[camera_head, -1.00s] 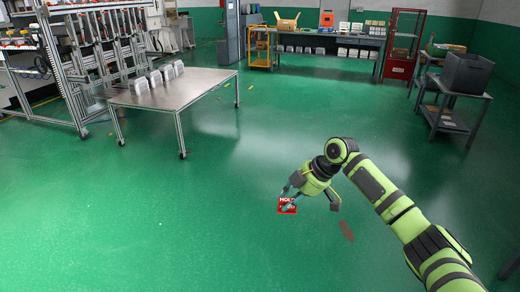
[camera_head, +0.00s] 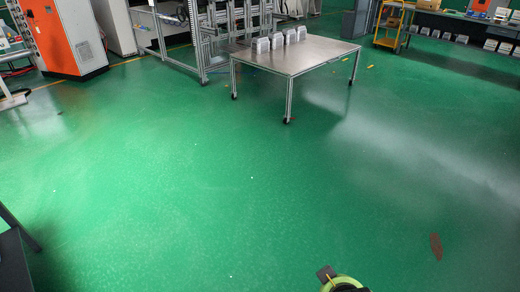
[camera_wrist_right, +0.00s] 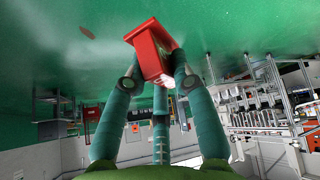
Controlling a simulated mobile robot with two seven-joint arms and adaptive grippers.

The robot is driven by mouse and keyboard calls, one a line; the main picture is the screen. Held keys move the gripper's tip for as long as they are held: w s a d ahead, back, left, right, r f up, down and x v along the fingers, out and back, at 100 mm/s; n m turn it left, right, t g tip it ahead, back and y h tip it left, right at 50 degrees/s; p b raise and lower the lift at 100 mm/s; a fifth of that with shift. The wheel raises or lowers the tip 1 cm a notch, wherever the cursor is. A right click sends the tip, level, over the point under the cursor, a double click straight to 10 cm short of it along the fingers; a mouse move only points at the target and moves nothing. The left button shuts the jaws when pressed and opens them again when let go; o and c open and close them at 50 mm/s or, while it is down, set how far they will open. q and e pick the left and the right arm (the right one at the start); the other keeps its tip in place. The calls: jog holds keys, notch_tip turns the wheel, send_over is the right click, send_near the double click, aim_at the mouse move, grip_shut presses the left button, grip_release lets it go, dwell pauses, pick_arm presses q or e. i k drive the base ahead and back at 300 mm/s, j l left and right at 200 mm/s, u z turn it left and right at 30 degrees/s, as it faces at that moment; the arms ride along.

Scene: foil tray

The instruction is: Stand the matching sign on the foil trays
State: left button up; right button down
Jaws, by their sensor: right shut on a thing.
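Several silver-white foil trays (camera_head: 277,42) stand in a row near the back left edge of a metal table (camera_head: 312,56), upright and close together. My right gripper (camera_wrist_right: 157,82) is shut on a red sign (camera_wrist_right: 150,50), seen in the right wrist view. The fingers close around the lower part of the sign, and its printed face is turned away from this view. In the head view only a small green and grey part of my arm shows at the bottom edge; the sign is out of that view. My left gripper is not in view.
The green floor between me and the table is wide and clear. A metal rack (camera_head: 205,40) stands behind the table at the left, and an orange cabinet (camera_head: 68,38) is at the far left. A yellow cart (camera_head: 392,25) and a workbench (camera_head: 465,28) stand at the back right.

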aim_at(260, 43)
jog(key=i+u, duration=0.15)
jog(key=i, duration=7.85)
jog(key=i+z, duration=0.45)
jog(key=i, duration=0.35)
